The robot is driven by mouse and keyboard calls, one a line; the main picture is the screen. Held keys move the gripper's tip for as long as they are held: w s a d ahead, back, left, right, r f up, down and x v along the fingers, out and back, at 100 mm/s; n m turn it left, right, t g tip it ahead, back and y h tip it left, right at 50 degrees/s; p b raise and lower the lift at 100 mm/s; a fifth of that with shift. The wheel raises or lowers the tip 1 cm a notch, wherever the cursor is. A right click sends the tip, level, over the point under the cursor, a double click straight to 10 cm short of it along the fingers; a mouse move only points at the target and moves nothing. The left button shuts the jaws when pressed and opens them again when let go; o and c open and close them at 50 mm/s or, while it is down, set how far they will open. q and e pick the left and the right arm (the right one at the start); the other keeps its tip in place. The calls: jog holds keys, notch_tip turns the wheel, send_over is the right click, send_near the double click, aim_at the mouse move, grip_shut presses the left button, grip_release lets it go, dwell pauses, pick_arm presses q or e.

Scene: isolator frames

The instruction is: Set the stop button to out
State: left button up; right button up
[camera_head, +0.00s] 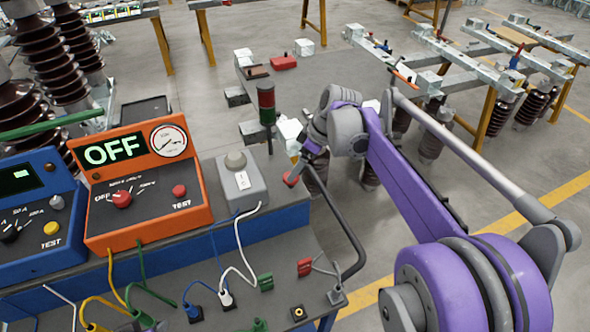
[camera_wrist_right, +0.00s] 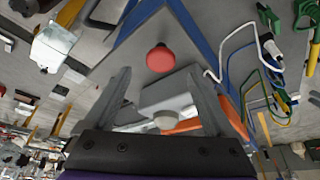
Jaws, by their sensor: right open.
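The red round stop button (camera_head: 291,181) sits near the right corner of the grey bench top, beside the black handrail. In the right wrist view the same red button (camera_wrist_right: 160,58) shows just beyond and between the fingertips. Whether it stands in or out cannot be told. My right gripper (camera_wrist_right: 158,78) is open and empty, its two grey fingers spread to either side of the view. In the head view my right gripper (camera_head: 302,158) is small and partly hidden by its wrist, close above the button. My left gripper is not in view.
A grey box with a round knob (camera_head: 235,160) and an orange tester reading OFF (camera_head: 150,185) stand left of the button. A blue tester (camera_head: 35,215) is farther left. A dark signal tower (camera_head: 267,105) rises behind. Cables and plugs lie in front.

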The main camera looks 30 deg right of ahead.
jog(key=v, duration=0.6)
jog(key=shift+r, duration=0.35)
jog(key=shift+d, duration=0.1)
jog(key=s+a+f+m+t+h, duration=0.1)
jog(key=s+a+f+m, duration=0.3)
jog(key=s+f, duration=0.3)
jog(key=s+a+f+m+t+h, duration=0.1)
jog(key=s+a+f+m, duration=0.3)
jog(key=s, duration=0.9)
notch_tip(320, 180, down, 4)
jog(key=a+h, duration=0.1)
jog(key=a, duration=0.1)
jog(key=shift+a+r+t, duration=0.25)
jog(key=shift+t, duration=0.05)
dwell(2.6)
